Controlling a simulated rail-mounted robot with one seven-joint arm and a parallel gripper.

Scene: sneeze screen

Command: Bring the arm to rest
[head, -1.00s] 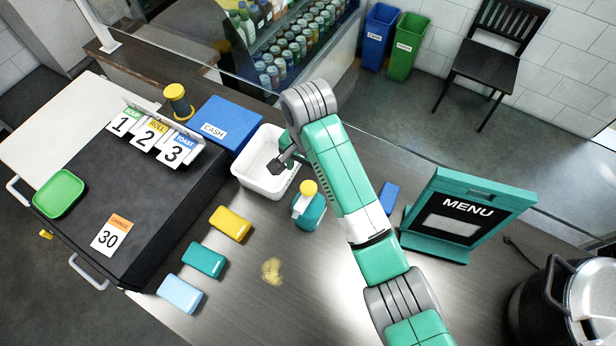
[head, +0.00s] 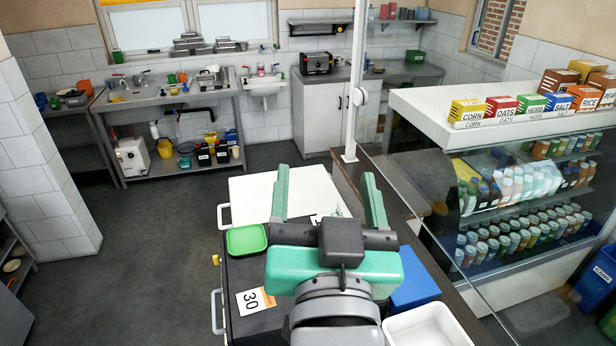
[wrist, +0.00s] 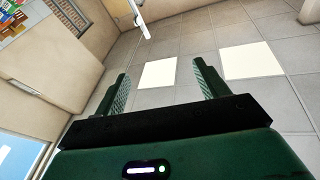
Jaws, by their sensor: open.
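My gripper (head: 328,198) is raised in the middle of the head view, its two green fingers spread wide with nothing between them. It is above the black counter top and hides part of it.
A glass screen with a white post (head: 356,80) stands to the right, before shelves of jars. Open floor (head: 150,235) lies left.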

